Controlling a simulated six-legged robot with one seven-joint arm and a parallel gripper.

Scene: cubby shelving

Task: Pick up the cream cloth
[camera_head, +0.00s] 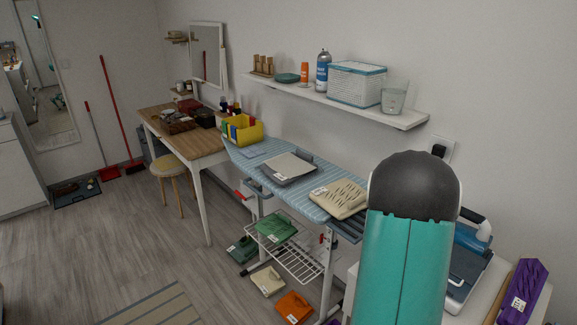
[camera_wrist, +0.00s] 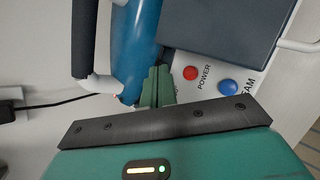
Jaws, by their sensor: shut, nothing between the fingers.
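Two cream folded items with white labels show in the head view. One (camera_head: 340,198), with dark slits or stripes, lies on the near part of the blue striped ironing board (camera_head: 262,176). A plainer cream one (camera_head: 267,281) lies on the floor below the rack. I cannot tell which is the cream cloth. In the wrist view my gripper (camera_wrist: 158,72) has its green fingers together and empty, close by a blue steam iron (camera_wrist: 135,45). Neither cream item shows in the wrist view. My gripper does not show in the head view; my teal arm fills the right.
A green cloth (camera_head: 277,229) is on the wire rack; an orange one (camera_head: 294,306) is on the floor. A wall shelf (camera_head: 345,106) overhangs the board. Open floor lies left.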

